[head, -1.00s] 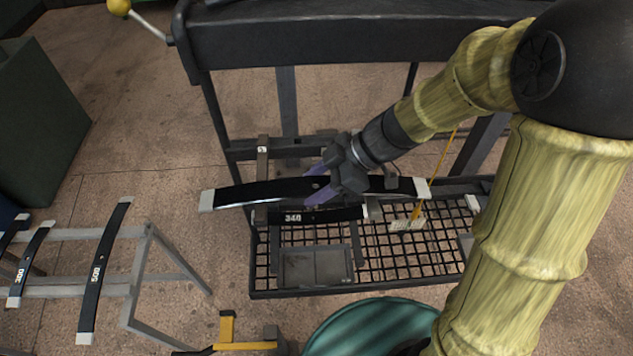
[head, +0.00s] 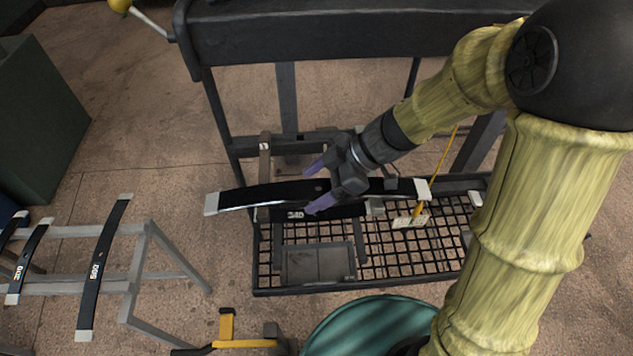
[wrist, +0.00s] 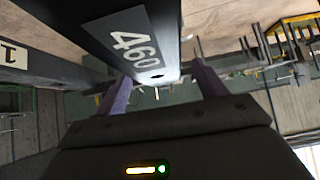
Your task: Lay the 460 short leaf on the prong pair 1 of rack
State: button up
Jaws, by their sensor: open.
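The 460 short leaf (head: 265,194), a long dark bar with pale ends, lies across the rack (head: 264,165) in the head view. Its printed number shows in the wrist view (wrist: 132,42). My gripper (head: 316,186) is at the middle of the leaf, with its purple fingers open on either side. In the wrist view, my gripper (wrist: 163,90) shows gaps between the fingers and the leaf. A plate marked 1 (wrist: 12,55) is at the left there. The prongs' contact with the leaf is hidden.
Another dark leaf marked 340 (head: 290,214) sits lower and nearer on the rack. A mesh shelf (head: 380,262) with a grey tray (head: 318,264) is below. More leaves lie on a grey stand (head: 140,232) at left. A green round bin (head: 375,320) stands in front.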

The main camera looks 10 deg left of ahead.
jog(key=v, duration=1.7)
jog(key=shift+r, duration=0.25)
dwell(0.3)
